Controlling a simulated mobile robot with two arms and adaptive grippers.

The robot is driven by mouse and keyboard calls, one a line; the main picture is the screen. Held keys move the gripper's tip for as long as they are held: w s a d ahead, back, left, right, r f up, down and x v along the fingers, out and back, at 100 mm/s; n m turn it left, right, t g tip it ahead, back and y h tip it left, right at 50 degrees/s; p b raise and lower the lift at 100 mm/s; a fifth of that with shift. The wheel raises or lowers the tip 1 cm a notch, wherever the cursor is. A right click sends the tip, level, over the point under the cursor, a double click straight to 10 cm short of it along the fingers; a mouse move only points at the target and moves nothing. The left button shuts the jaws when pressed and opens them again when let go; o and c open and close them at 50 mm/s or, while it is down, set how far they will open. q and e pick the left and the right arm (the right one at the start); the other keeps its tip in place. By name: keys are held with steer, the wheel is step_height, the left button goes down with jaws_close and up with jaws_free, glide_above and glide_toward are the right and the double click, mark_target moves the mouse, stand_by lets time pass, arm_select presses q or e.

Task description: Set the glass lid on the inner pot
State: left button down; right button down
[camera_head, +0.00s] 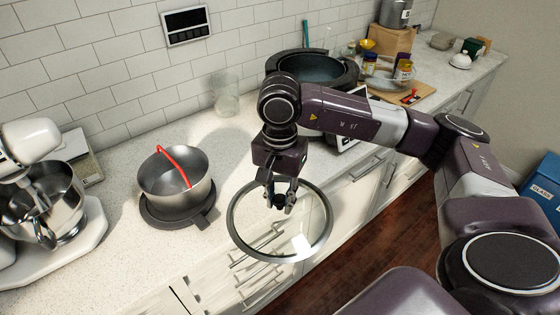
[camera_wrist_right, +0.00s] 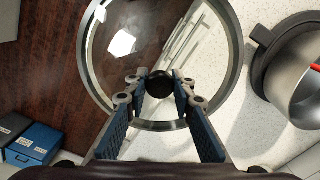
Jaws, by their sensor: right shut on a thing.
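The round glass lid (camera_head: 298,232) has a metal rim and a black knob (camera_wrist_right: 159,84). My right gripper (camera_head: 280,200) is shut on the knob and holds the lid in the air, over the counter's front edge. The lid also shows in the wrist view (camera_wrist_right: 120,45), with the fingers on either side of the knob. A silver metal pot (camera_head: 172,182), which looks like the inner pot, stands left of the lid on a dark round trivet (camera_head: 178,216). It is open on top, with a red curved strip across its mouth. It partly shows in the wrist view (camera_wrist_right: 292,78). My left gripper is not in view.
A stand mixer (camera_head: 45,205) is at the left. A clear glass container (camera_head: 226,95) stands by the wall. A dark cooker (camera_head: 312,68) sits behind my right arm. Bare counter lies between pot and cooker. Drawers (camera_head: 262,285) are below the lid.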

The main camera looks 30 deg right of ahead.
steer(key=s+a+f+n, duration=0.7)
steer(key=s+f+n, duration=0.3)
steer(key=f+n, duration=0.1)
steer(key=shift+a+f+n, duration=0.4)
steer(key=shift+f, duration=0.45)
steer(key=shift+s+d, duration=0.1)
steer(key=shift+d, duration=0.05)
